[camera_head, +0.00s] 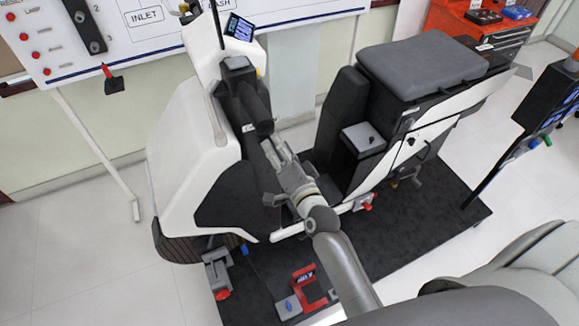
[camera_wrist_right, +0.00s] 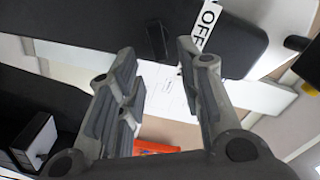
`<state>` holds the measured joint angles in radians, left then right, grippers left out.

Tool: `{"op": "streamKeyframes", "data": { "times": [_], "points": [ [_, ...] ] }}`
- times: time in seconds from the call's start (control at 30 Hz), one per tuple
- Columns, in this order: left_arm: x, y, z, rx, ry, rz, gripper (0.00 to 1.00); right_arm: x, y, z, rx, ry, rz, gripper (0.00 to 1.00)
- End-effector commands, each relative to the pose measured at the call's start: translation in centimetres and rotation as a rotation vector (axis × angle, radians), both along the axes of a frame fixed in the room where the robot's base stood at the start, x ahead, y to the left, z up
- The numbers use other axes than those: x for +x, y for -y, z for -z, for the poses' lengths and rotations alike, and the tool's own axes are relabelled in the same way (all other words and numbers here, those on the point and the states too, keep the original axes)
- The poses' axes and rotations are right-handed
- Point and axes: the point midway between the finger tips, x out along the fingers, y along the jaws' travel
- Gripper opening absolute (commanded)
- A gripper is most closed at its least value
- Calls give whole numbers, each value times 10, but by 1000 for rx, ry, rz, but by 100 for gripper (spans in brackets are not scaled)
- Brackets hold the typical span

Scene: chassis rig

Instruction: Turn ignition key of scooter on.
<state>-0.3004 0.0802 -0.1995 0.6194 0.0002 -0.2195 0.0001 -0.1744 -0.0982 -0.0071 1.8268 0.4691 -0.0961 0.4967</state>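The scooter (camera_head: 185,150) is white and black with a dark grey seat (camera_head: 420,66), and stands on a dark mat. My right gripper (camera_head: 275,152) is at the black steering column (camera_head: 254,107), just below it in the picture. In the wrist view the right gripper (camera_wrist_right: 157,50) is open, with nothing between its fingers. A small dark piece that looks like the key (camera_wrist_right: 155,40) sits on a black panel beyond the fingertips, apart from them. A white OFF label (camera_wrist_right: 206,25) is beside it. The key is hidden or too small to tell in the head view. My left gripper is not in view.
A red stand (camera_head: 304,286) is on the mat (camera_head: 400,225). A display post (camera_head: 548,98) stands at right, a red tool chest (camera_head: 455,20) behind.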

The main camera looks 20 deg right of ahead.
Motion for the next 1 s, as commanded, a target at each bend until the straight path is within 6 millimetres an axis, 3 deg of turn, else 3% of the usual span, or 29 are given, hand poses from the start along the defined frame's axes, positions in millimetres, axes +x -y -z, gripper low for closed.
{"op": "streamKeyframes", "data": {
  "times": [0.2, 0.43, 0.63, 1.0],
  "points": [
    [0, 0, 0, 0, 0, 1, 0, -43, 1, 2, 1, -4, -1, 34],
    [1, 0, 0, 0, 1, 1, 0, -73, 2, 1, 1, -2, -1, 34],
    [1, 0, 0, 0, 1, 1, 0, -83, 3, 0, 2, -1, -1, 34],
    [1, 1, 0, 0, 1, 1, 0, -83, 3, 0, 1, 0, 0, 34]
  ]
}}
